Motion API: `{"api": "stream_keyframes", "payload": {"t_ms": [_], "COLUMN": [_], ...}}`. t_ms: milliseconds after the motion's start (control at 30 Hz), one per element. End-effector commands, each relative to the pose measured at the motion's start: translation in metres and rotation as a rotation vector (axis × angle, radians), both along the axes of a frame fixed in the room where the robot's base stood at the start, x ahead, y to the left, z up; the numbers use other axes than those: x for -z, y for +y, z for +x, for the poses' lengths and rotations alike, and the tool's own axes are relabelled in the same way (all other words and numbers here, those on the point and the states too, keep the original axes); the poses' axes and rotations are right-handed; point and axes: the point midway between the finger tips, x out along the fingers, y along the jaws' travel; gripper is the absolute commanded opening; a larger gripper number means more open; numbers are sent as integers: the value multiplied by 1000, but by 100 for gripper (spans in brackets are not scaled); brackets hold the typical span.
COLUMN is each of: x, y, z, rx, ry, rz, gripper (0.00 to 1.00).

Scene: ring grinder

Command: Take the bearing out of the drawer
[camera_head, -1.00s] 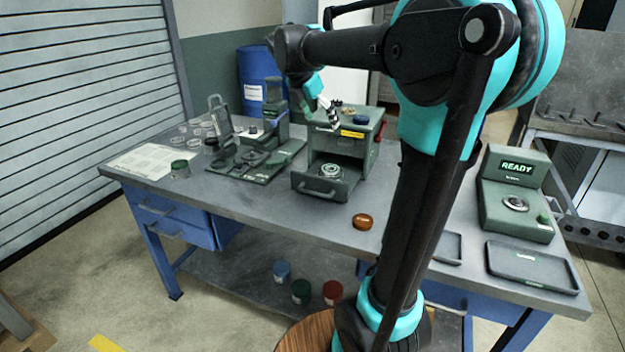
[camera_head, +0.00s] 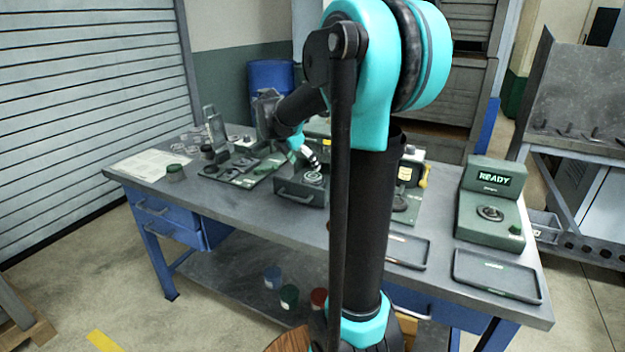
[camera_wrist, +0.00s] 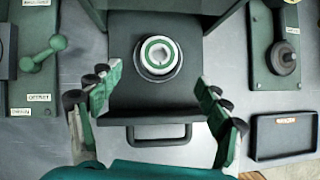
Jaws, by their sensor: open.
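The bearing (camera_wrist: 160,55) is a round ring with a green band and a pale centre, seated on a dark round base in the open drawer (camera_wrist: 130,105). In the head view the bearing (camera_head: 313,178) shows just under my gripper, in the pulled-out drawer (camera_head: 288,193). My gripper (camera_head: 310,158) reaches down toward the drawer. In the wrist view my gripper (camera_wrist: 158,88) is open, with one finger left and one right of the drawer. The fingers appear apart from the bearing, which lies farther up the picture between them. My arm hides much of the drawer's cabinet in the head view.
A tray (camera_head: 497,274) and a READY device (camera_head: 489,218) stand at the table's right. A green fixture plate (camera_wrist: 42,55) lies left of the drawer, another (camera_wrist: 280,75) right. A small tray (camera_wrist: 284,137) sits at lower right. Bare tabletop lies before the drawer.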

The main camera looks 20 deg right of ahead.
Motion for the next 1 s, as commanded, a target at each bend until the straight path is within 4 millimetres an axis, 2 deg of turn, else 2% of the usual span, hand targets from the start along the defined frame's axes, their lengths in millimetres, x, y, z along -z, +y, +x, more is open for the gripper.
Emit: {"api": "stream_keyframes", "payload": {"t_ms": [100,367,633,967,1000], "x": [13,28,58,63,63], "y": [-7,-15,-31,-34,-34], "z": [5,11,23,24,24], "rx": [2,1,1,-1,-1], "ry": [-1,0,0,-1,-1], "rz": [1,0,1,0,0], "gripper": [77,77,77,77,72]}}
